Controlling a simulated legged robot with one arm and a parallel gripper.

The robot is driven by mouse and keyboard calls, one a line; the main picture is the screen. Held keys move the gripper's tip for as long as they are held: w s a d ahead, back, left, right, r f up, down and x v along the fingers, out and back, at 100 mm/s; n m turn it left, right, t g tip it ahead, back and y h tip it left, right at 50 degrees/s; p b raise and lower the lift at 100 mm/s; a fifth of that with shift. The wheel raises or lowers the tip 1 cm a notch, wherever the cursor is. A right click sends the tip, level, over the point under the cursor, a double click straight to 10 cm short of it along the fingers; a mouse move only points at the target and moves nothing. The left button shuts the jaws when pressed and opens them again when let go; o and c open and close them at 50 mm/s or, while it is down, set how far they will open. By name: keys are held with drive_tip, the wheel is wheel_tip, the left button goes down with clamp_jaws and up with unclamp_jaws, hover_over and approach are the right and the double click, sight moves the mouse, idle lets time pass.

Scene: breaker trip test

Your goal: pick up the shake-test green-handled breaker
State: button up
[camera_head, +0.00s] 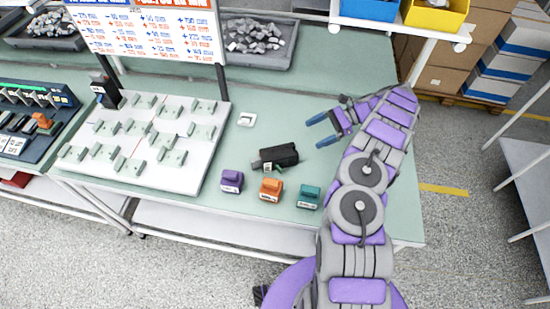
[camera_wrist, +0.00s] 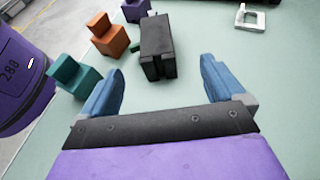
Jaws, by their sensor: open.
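A black breaker-like block (camera_head: 277,156) lies on the green table, left of my gripper (camera_head: 322,131). In the wrist view the black block (camera_wrist: 157,45) is just ahead of the space between my blue fingers (camera_wrist: 160,72), and a small bit of green shows at its left side. My gripper is open and empty, apart from the block. A teal-green block (camera_head: 308,197) stands near the table's front edge. It also shows in the wrist view (camera_wrist: 74,78), left of my left finger. I cannot tell any shake-test marking.
Orange (camera_head: 271,190) and purple (camera_head: 231,181) blocks stand in a row with the teal one. A small white bracket (camera_head: 246,119) lies behind the black block. A white board (camera_head: 190,174) with several grey-green clips stands at left. Grey bins are at the back.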

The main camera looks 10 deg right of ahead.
approach(283, 151)
drive_tip(key=x, duration=0.3)
drive_tip(key=w+b+x, duration=0.1)
drive_tip(key=x, duration=0.1)
drive_tip(key=shift+s+a+r, duration=0.1)
drive_tip(key=shift+a+r, duration=0.15)
drive_tip(key=shift+a, duration=0.15)
drive_tip(key=shift+f, duration=0.2)
drive_tip(key=shift+s+d+f, duration=0.1)
drive_tip(key=shift+d, duration=0.3)
drive_tip(key=shift+f, duration=0.15)
drive_tip(key=x, duration=0.4)
drive_tip(key=b+x, duration=0.1)
drive_tip(key=x, duration=0.1)
drive_tip(key=shift+s+a+r, duration=0.25)
drive_tip(key=shift+s+a, duration=0.05)
drive_tip(key=shift+a, duration=0.05)
drive_tip(key=shift+d, duration=0.55)
drive_tip(key=shift+c, duration=0.4)
drive_tip(key=shift+d, duration=0.3)
drive_tip(key=c, duration=0.3)
drive_tip(key=shift+a, duration=0.6)
drive_tip(key=c, duration=0.9)
drive_tip(key=shift+d, duration=0.4)
drive_tip(key=c, duration=0.4)
drive_tip(key=shift+o, duration=0.2)
